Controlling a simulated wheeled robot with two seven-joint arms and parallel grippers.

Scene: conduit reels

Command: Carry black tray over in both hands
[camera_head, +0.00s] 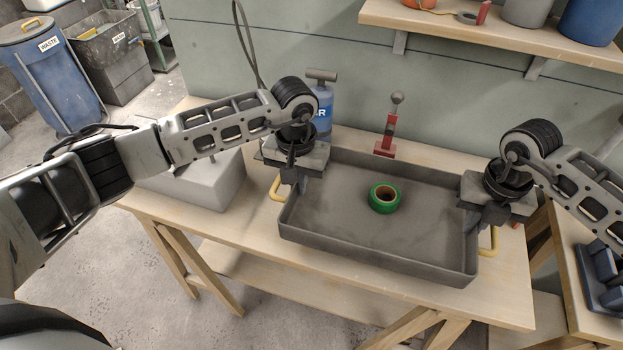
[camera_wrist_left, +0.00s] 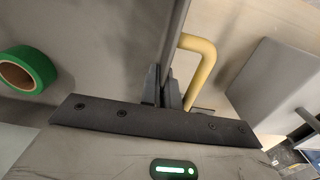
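The black tray (camera_head: 340,250), dark grey with low walls, appears to rest on the wooden workbench. It has a yellow handle at each end, the left one (camera_head: 275,188) and the right one (camera_head: 489,242). A green tape roll (camera_head: 384,198) lies in it. My left gripper (camera_head: 287,182) is at the tray's left wall. In the left wrist view its fingers (camera_wrist_left: 164,88) are close together with the wall between them, beside the yellow handle (camera_wrist_left: 201,62). My right gripper (camera_head: 487,222) is over the tray's right wall near its handle; its fingertips are largely hidden.
A light grey box (camera_head: 195,180) stands left of the tray. Behind the tray are a blue container (camera_head: 322,108) and a red-based tool (camera_head: 385,148). A shelf (camera_head: 480,32) hangs above. Another table with dark blue items (camera_head: 603,270) is at the right.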

